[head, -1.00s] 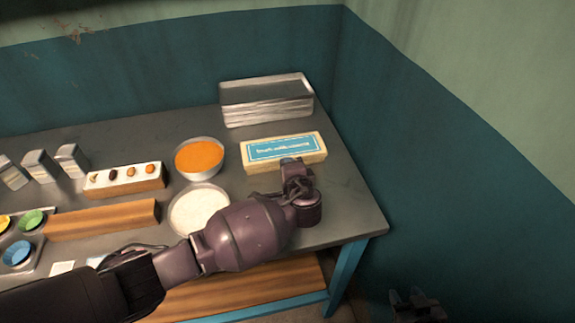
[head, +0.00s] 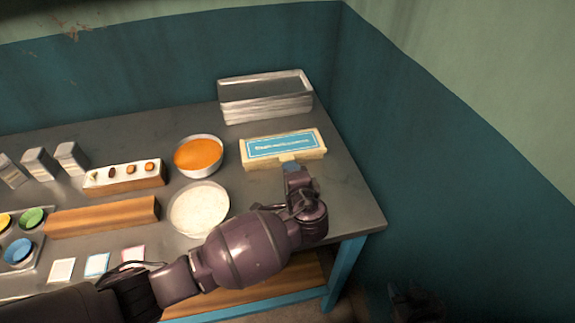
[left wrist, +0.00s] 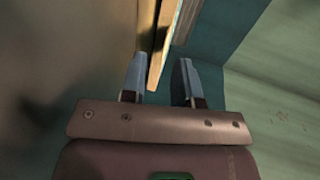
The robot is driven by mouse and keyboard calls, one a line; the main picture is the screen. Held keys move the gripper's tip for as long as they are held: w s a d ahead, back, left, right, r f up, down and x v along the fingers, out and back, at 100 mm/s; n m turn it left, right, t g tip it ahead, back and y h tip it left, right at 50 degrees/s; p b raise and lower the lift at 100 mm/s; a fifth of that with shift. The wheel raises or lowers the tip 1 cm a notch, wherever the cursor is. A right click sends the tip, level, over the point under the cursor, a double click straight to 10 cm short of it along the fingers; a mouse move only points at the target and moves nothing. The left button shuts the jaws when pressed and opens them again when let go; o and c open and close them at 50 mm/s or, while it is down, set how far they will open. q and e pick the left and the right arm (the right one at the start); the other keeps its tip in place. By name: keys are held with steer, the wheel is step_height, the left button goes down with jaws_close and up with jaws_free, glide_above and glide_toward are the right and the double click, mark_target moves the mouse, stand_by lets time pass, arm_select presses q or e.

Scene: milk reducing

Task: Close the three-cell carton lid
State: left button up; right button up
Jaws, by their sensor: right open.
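The cream carton (head: 255,161) sits at the right end of the table, its lid (head: 312,138) with a blue label lying over the top. Whether the lid is fully flush I cannot tell. My left gripper (head: 292,168) is at the carton's front edge, its fingertips partly hidden by its own wrist. In the left wrist view my left gripper (left wrist: 160,80) has its two fingers apart with nothing clamped between them, and a cream edge, likely the carton (left wrist: 162,45), shows just beyond. My right gripper (head: 415,300) is dim at the bottom right, off the table, open.
A metal tray (head: 265,108) stands behind the carton. A bowl of orange contents (head: 198,155) and a bowl of white contents (head: 199,209) stand left of it. Wooden blocks and several small cards lie further left. The wall (head: 430,180) is close on the right.

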arm_select(q)
steer(key=v, duration=0.5)
steer(key=shift+s, duration=0.15)
steer(key=shift+s+r, duration=0.1)
steer(key=shift+s, duration=0.3)
arm_select(e)
steer(key=shift+s+d+f, duration=0.1)
steer(key=shift+s+f, duration=0.05)
steer(key=shift+s, duration=0.4)
steer(key=shift+w, duration=0.15)
